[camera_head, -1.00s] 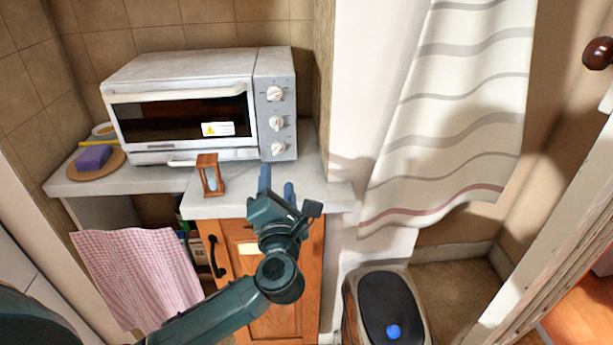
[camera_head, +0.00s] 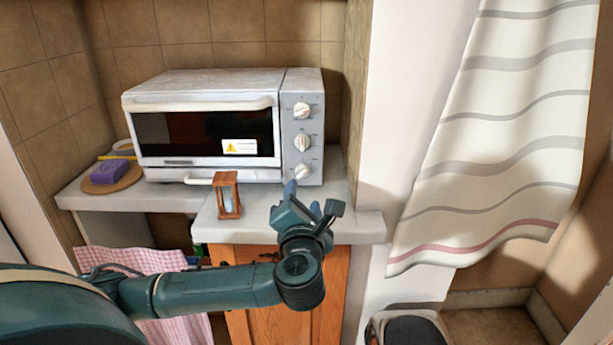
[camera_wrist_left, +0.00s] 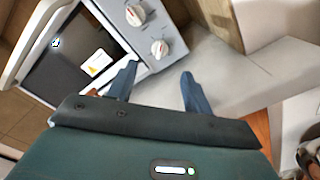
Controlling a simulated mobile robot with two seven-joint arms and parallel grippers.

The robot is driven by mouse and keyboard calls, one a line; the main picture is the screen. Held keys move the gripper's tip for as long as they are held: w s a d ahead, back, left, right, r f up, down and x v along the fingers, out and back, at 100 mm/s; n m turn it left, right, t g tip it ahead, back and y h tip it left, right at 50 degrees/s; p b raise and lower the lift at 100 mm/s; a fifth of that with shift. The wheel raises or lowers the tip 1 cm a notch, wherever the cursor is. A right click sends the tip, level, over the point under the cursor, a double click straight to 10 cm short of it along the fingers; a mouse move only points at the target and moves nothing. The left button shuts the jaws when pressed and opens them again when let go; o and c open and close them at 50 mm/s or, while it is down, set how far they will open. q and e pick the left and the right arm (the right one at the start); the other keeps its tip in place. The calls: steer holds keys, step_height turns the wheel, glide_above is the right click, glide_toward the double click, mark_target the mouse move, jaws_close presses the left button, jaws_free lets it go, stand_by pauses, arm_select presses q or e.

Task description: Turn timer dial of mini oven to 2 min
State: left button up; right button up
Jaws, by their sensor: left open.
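The mini oven (camera_head: 205,95) stands on the counter at the back wall, its door shut. Its right-hand panel carries a top dial (camera_head: 302,110), a middle dial (camera_head: 302,142) and a bottom dial (camera_head: 302,171), white with red marks. Their lettering is too small to read, so I cannot tell which is the timer. My left gripper (camera_head: 303,198) is open and empty, in front of and just below the bottom dial, apart from it. In the left wrist view, two dials (camera_wrist_left: 159,48) (camera_wrist_left: 136,15) show beyond the open blue fingers (camera_wrist_left: 158,75). My right gripper is not in view.
A wooden hourglass (camera_head: 227,195) stands on the counter left of my gripper. A purple sponge (camera_head: 109,170) lies on a round board at the far left. A wall edge stands close right of the oven, with a striped curtain (camera_head: 490,130) beyond.

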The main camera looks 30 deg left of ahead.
mark_target(304, 173)
arm_select(q)
steer(key=x, duration=0.9)
steer(key=shift+w+a, duration=0.15)
steer(key=shift+w, duration=0.15)
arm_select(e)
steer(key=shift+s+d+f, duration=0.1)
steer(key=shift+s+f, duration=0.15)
